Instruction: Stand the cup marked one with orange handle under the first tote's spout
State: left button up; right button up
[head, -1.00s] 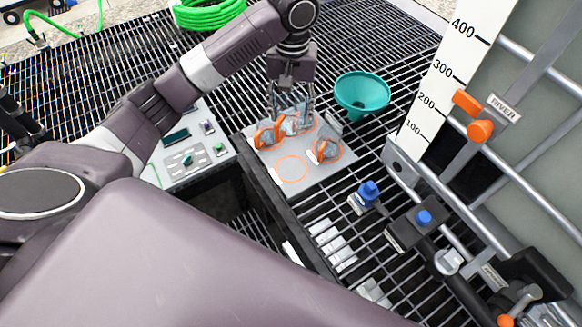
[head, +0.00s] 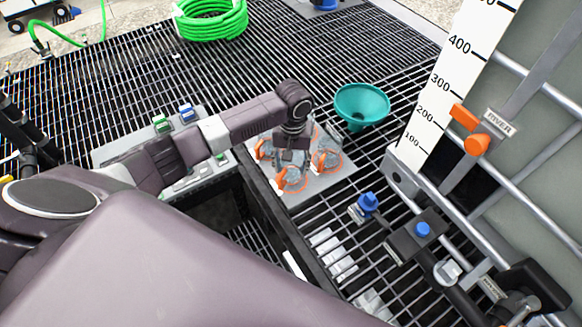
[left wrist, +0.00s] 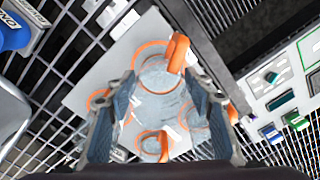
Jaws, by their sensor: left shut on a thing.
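A grey plate (head: 325,185) with orange rings lies on the grating and bears clear cups with orange handles. My left gripper (head: 291,166) is over the plate, shut on a clear cup (head: 294,184) at its front ring. In the left wrist view this cup (left wrist: 160,80) is between the two fingers, its orange handle toward the top right. Another cup (head: 328,158) stands to the right and one (head: 264,150) to the left, partly hidden by my arm. No number on the cups is readable. My right gripper is not in view. A tote (head: 545,150) stands at the right.
A teal funnel (head: 362,103) stands behind the plate. Black valve pieces with blue knobs (head: 423,229) lie along the tote's foot. A white level scale (head: 445,95) rises beside it. A control panel (head: 110,153) is left of the plate, a green hose coil (head: 212,20) behind.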

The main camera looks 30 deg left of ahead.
pick_arm(q)
jog(key=shift+f+p, duration=0.35)
jog(key=shift+f, duration=0.5)
jog(key=shift+f, duration=0.2)
jog(key=o, duration=1.1)
jog(key=shift+o, duration=0.2)
